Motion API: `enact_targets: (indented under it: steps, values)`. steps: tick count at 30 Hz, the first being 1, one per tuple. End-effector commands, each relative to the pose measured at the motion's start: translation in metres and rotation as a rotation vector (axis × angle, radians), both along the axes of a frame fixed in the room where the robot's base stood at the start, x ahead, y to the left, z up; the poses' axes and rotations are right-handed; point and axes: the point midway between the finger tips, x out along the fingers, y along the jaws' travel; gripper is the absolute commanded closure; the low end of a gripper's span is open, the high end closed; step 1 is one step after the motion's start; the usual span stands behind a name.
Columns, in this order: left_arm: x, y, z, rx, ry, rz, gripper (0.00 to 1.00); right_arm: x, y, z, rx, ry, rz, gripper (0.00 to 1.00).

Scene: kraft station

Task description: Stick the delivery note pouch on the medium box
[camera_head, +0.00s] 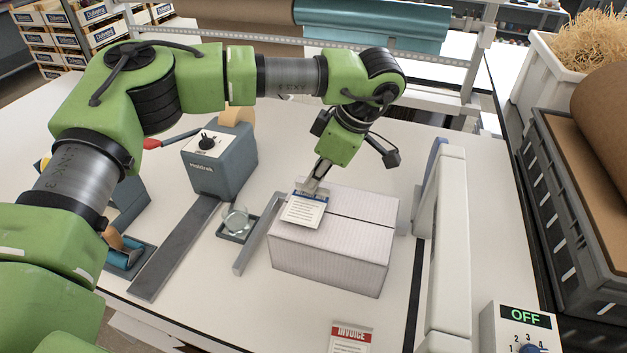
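A closed pale box (330,262) stands on the white table in the middle of the view. A small pouch (303,211) with a blue top band and printed lines is at the left part of the box top. My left gripper (311,187) comes down from above, its fingers close together at the pouch's upper edge, and appears shut on it. I cannot tell whether the pouch lies flat on the box or is held slightly above it. My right gripper is not in view.
A red-headed INVOICE slip (350,338) lies in front. An OFF display (523,317) is at bottom right.

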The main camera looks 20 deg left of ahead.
Motion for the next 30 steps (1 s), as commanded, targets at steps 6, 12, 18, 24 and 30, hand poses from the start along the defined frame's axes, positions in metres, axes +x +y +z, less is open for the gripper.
enact_targets:
  steps: [6,12,18,24,30]
  values:
    - [0.0,-0.0001,0.0002,0.0,0.0,0.0,1.0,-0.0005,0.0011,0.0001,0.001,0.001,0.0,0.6]
    - [0.0,-0.0001,-0.0001,0.0,0.0,0.0,1.0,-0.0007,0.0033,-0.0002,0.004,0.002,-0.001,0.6]
    - [0.0,-0.0001,-0.0027,-0.001,0.0,0.0,1.0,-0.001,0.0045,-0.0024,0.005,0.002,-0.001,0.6]
    - [0.0,0.0,-0.0059,-0.001,0.0,0.0,1.0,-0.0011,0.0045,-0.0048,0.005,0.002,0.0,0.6]
    - [0.0,-0.0001,-0.0089,-0.001,0.0,0.0,1.0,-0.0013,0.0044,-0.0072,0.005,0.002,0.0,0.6]
